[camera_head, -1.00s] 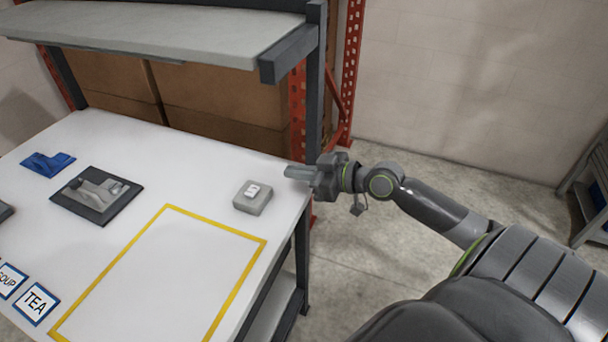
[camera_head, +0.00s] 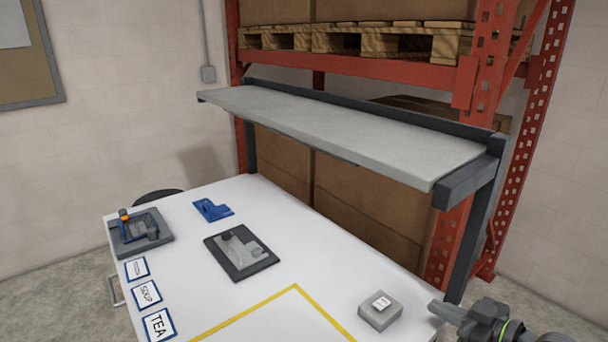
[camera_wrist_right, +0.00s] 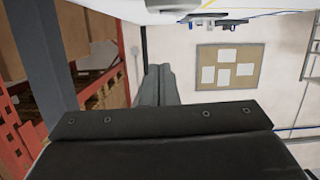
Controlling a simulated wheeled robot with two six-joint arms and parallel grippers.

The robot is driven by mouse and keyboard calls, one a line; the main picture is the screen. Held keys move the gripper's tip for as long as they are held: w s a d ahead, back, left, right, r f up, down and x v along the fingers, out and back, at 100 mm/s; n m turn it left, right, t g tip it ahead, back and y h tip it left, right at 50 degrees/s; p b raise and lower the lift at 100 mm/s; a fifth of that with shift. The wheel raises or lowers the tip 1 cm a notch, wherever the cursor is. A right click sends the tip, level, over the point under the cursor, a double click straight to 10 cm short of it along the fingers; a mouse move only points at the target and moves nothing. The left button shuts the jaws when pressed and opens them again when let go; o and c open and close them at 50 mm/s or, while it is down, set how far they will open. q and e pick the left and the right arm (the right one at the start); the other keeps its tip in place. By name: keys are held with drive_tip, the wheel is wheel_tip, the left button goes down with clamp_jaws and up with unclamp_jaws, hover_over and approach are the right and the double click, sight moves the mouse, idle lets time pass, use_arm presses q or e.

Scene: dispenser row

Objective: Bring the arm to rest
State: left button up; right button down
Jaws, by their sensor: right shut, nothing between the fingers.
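My right gripper (camera_head: 447,313) is at the lower right of the head view, just off the right edge of the white table. Its fingers are shut with nothing between them, and they point left toward the small grey box. In the right wrist view the two fingers (camera_wrist_right: 158,88) lie together, with the room behind them. The wrist view looks upside down, with the table along its top. My left gripper is in neither view.
On the table (camera_head: 185,207) are a grey box with a white button (camera_head: 380,309), a dark plate (camera_head: 241,252), a blue piece (camera_head: 212,210) and a grey-blue device (camera_head: 138,232). Label cards (camera_head: 159,324) and a yellow outline (camera_head: 296,288) lie in front. A shelf (camera_head: 340,130) overhangs the back.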

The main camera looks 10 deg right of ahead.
drive_tip(key=s+a+f+g+h, duration=0.1)
drive_tip(key=s+a+f+g, duration=0.25)
drive_tip(key=s+f, duration=0.4)
drive_tip(key=s+f+m+g+h, duration=0.3)
drive_tip(key=s+f+m+h, duration=0.15)
drive_tip(key=s, duration=0.45)
drive_tip(key=s+f+m+g+h, duration=0.3)
drive_tip(key=s+f+h, duration=0.15)
drive_tip(key=s, duration=0.45)
wheel_tip(320, 180, down, 24)
drive_tip(key=d+f+g+y, duration=0.1)
drive_tip(key=d, duration=0.1)
drive_tip(key=s+a+f+g, duration=0.1)
drive_tip(key=s+f, duration=1.3)
drive_tip(key=f, duration=0.2)
drive_tip(key=shift+s+a+y, duration=0.25)
drive_tip(key=shift+y, duration=0.05)
drive_tip(key=shift+f+n, duration=0.1)
drive_tip(key=shift+n, duration=0.15)
